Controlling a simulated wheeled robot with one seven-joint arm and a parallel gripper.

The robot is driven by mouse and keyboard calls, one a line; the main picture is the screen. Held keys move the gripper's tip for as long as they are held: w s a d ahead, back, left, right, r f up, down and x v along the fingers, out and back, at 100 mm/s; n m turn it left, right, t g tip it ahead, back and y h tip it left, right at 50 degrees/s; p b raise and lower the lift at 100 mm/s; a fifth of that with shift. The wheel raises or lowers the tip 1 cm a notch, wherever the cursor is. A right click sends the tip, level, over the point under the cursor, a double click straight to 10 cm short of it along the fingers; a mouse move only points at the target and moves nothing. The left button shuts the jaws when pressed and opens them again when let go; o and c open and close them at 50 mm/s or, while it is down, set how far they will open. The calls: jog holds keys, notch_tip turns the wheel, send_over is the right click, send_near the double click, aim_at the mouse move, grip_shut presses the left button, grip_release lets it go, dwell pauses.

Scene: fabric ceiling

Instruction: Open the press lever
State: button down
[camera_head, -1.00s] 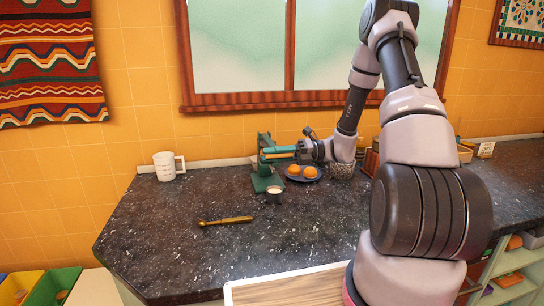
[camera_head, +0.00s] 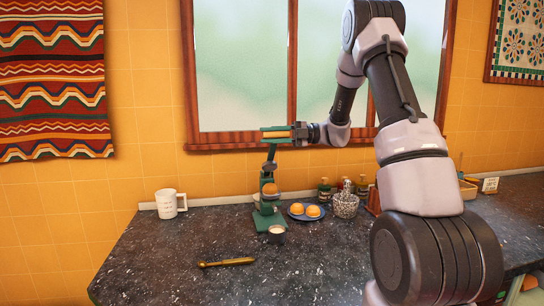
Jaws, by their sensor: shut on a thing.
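The green press (camera_head: 267,217) stands on the dark counter left of the middle, with an orange piece (camera_head: 270,190) in its body. Its lever (camera_head: 271,154) stands raised, reaching up above the press in front of the window frame. My gripper (camera_head: 279,134) comes in from the right and is shut on the lever's upper end, high above the counter. The exact contact is small and hard to make out. A small white-topped cup (camera_head: 277,231) stands in front of the press base.
A blue plate with oranges (camera_head: 305,212), a speckled pot (camera_head: 346,206) and dark bottles (camera_head: 324,191) stand right of the press. A white mug (camera_head: 170,204) is at left. A brass-coloured tool (camera_head: 227,262) lies on the clear front counter.

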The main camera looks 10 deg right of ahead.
jog(key=w+r+m, duration=0.2)
jog(key=w, duration=0.7)
jog(key=w+r+m, duration=0.1)
jog(key=w+r, duration=0.2)
jog(key=w, duration=0.7)
jog(key=shift+w+r+m, duration=0.2)
jog(key=shift+w+m, duration=0.1)
jog(key=shift+m, duration=0.1)
jog(key=shift+d, duration=0.1)
jog(key=c, duration=0.7)
grip_release()
jog(key=shift+w+f, duration=0.1)
jog(key=shift+w, duration=0.05)
jog(key=shift+o, duration=0.2)
jog(key=shift+r, duration=0.25)
jog(key=shift+d, duration=0.1)
jog(key=d, duration=1)
jog(key=shift+d, duration=0.3)
